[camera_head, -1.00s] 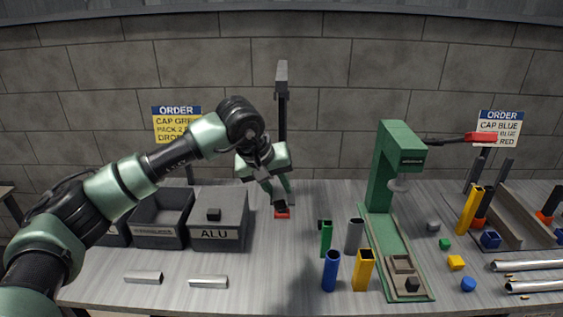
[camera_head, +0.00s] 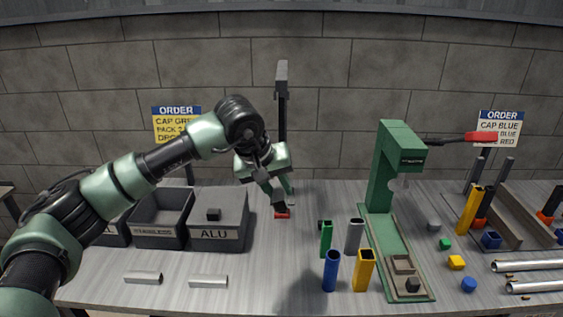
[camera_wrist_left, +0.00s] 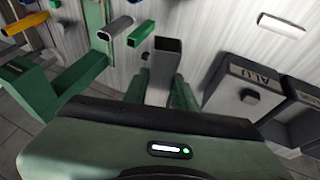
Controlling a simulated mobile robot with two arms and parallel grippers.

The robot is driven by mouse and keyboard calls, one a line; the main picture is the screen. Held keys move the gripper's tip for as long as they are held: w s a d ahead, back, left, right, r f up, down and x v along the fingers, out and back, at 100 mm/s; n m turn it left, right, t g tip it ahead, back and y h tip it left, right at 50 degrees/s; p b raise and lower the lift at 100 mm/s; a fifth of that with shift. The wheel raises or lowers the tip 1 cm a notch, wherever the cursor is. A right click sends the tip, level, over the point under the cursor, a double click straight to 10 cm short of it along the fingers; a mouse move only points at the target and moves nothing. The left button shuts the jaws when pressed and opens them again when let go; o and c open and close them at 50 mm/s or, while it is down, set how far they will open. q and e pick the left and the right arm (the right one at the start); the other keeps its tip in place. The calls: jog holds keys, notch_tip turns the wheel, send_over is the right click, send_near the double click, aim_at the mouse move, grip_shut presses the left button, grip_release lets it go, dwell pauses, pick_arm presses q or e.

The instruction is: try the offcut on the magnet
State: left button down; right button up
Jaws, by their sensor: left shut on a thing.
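My left gripper (camera_head: 283,203) is low over the table, to the right of the ALU bin. It is shut on the offcut, a grey square tube (camera_wrist_left: 166,62) that shows between the fingers in the left wrist view. In the head view the offcut is mostly hidden by the gripper. A small red block (camera_head: 282,215), possibly the magnet, sits right below the fingertips. I cannot tell whether the offcut touches it. My right gripper is out of view.
The ALU bin (camera_head: 206,233) carries a dark cube; an open dark bin (camera_head: 158,232) stands left of it. Two silver pieces (camera_head: 208,281) lie in front. Coloured tubes (camera_head: 331,270) and a green press (camera_head: 381,170) stand to the right. A dark post (camera_head: 282,115) rises behind the gripper.

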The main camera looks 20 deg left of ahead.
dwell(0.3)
pick_arm(q)
jog(key=s+d+b, duration=0.2)
jog(key=s+b, duration=0.1)
jog(key=s, duration=0.6)
jog(key=shift+s+d+b, duration=0.3)
jog(key=shift+d+b, duration=0.05)
jog(key=shift+b, duration=0.05)
dwell(0.6)
